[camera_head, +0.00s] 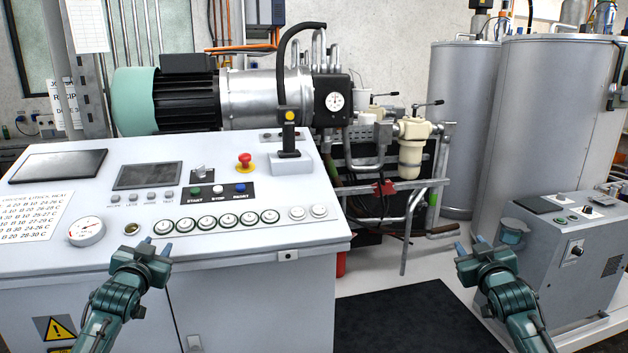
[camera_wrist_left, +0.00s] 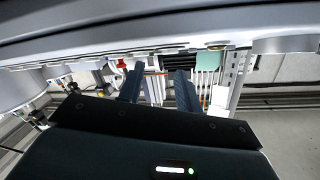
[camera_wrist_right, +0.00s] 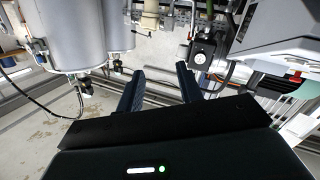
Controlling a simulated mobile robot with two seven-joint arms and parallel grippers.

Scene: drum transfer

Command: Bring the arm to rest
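My left gripper (camera_head: 156,246) is in front of the grey control console (camera_head: 250,258), near its lower front edge. Its fingers are apart with nothing between them, as the left wrist view (camera_wrist_left: 158,86) also shows. My right gripper (camera_head: 470,246) is in the open space between the console and the small grey cabinet (camera_head: 560,270). Its fingers are apart and empty, also in the right wrist view (camera_wrist_right: 158,88). Both arms reach forward from the bottom of the head view at about the same height.
The console carries a red emergency button (camera_head: 245,161), a joystick (camera_head: 290,140) and a row of round buttons. Large silver tanks (camera_head: 550,110) stand at the right. A motor with pump (camera_head: 215,95) is behind the console. A black mat (camera_head: 410,320) lies on the floor between my arms.

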